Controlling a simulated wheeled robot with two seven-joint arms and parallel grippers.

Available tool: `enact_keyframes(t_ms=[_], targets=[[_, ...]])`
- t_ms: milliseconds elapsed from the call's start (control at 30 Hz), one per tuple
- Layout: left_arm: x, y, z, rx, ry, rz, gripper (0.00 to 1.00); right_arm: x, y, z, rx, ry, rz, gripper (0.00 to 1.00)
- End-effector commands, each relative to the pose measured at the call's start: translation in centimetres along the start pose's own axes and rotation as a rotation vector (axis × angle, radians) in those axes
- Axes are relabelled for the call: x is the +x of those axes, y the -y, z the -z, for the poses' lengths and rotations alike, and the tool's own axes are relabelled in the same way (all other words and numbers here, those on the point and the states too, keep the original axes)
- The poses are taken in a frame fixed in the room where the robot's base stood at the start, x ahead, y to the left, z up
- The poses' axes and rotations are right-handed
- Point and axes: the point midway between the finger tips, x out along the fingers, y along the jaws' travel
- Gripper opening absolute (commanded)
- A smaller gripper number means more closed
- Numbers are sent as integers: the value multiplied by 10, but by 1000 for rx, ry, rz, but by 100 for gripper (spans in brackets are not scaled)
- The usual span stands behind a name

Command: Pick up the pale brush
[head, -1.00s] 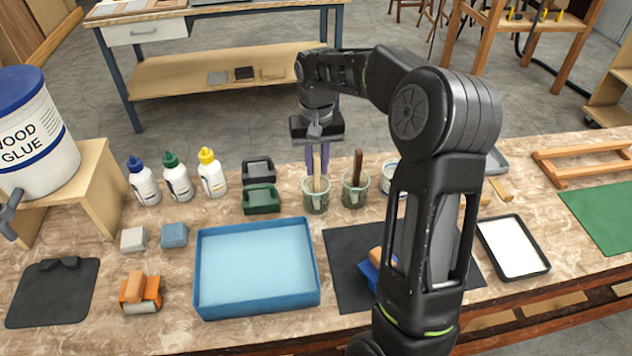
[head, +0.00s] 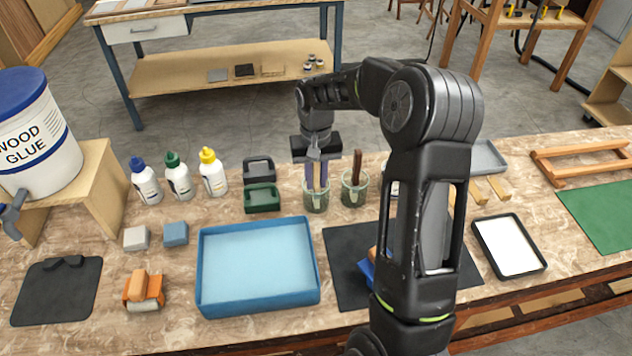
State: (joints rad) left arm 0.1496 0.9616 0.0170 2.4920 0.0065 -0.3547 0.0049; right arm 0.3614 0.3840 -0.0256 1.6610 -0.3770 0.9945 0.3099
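The pale brush (head: 316,177) stands upright in a glass jar (head: 317,201) in the middle of the bench, its handle pointing up. My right gripper (head: 316,183) points down over this jar. Its two purple fingers are apart, one on each side of the pale handle, and low near the jar's rim. I see no clear contact with the handle. The brush's lower end is hard to make out in the jar. My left gripper is not in view.
A second jar (head: 354,190) with a dark brown brush (head: 357,168) stands close on the right. A green box (head: 262,198) and several glue bottles (head: 178,178) stand to the left. A blue tray (head: 257,268) lies in front. My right arm covers part of a dark mat (head: 345,262).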

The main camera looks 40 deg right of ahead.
Motion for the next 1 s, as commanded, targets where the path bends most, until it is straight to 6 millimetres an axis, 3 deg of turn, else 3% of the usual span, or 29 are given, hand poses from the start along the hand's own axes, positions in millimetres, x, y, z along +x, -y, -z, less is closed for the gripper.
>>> enact_keyframes(t_ms=[300, 567, 1000], targets=[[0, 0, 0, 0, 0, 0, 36, 0, 0, 0, 0, 0, 0, 20], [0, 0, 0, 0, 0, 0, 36, 0, 0, 0, 0, 0, 0, 0], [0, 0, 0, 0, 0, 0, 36, 0, 0, 0, 0, 0, 0, 0]])
